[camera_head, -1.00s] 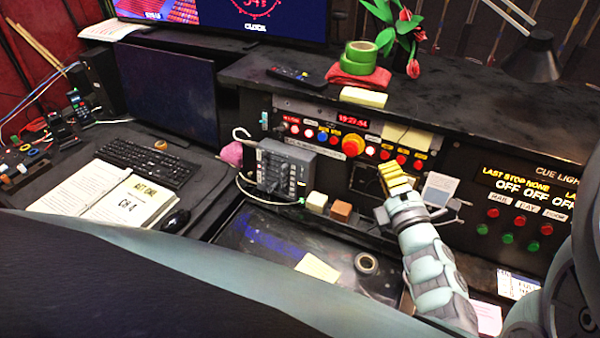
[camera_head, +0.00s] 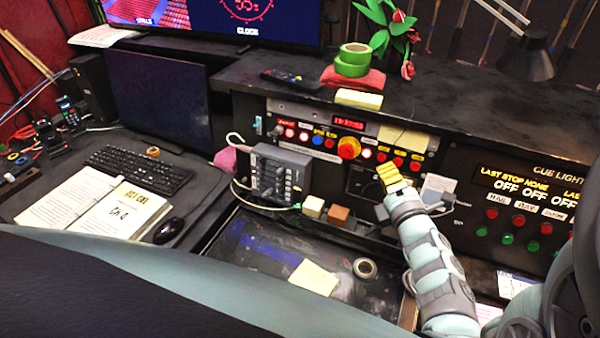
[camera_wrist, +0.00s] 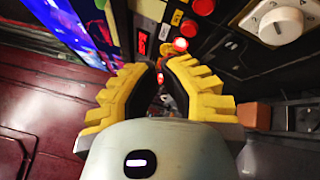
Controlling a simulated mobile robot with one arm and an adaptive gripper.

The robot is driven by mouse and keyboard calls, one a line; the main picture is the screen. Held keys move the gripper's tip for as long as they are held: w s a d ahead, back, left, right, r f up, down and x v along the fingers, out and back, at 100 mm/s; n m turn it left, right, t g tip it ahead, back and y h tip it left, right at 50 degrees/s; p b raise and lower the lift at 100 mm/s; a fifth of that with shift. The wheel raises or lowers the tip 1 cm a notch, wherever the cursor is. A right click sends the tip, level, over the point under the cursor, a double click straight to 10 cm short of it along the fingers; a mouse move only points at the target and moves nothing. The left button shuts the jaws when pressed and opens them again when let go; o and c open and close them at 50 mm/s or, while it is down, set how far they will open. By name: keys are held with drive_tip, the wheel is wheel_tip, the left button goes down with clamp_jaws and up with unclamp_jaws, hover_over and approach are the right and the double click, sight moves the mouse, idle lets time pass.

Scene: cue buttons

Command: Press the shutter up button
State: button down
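A control panel (camera_head: 333,185) carries a row of small round buttons and a large orange-red knob (camera_head: 349,147). Several red buttons sit right of the knob, one of them lit (camera_head: 367,153). The button labels are too small to read, so I cannot tell which one is shutter up. My gripper (camera_head: 390,174) has yellow ridged fingers and is in front of and just below this row, on the right. In the wrist view, its fingertips (camera_wrist: 160,64) are close together with a narrow gap and nothing held. A lit red button (camera_wrist: 180,44) shows just beyond them, apart from the tips.
A grey switch box (camera_head: 278,175) sticks out at the panel's left. The cue light panel (camera_head: 530,205) is on the right. Tape rolls (camera_head: 352,60) and a red cloth lie on the ledge above. A white rotary dial (camera_wrist: 280,26) is at the wrist view's upper right.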

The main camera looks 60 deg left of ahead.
sight(398, 162)
drive_tip(key=w, duration=0.1)
drive_tip(key=w+a+b, duration=0.1)
drive_tip(key=w+a, duration=0.1)
drive_tip(key=w, duration=0.1)
drive_tip(key=shift+a+f+b, duration=0.2)
drive_tip(key=shift+f+b, duration=0.1)
drive_tip(key=c, duration=1.7)
unclamp_jaws()
clamp_jaws()
drive_tip(key=shift+w+f, duration=0.1)
drive_tip(key=shift+w+a+b, duration=0.2)
drive_tip(key=shift+b, duration=0.2)
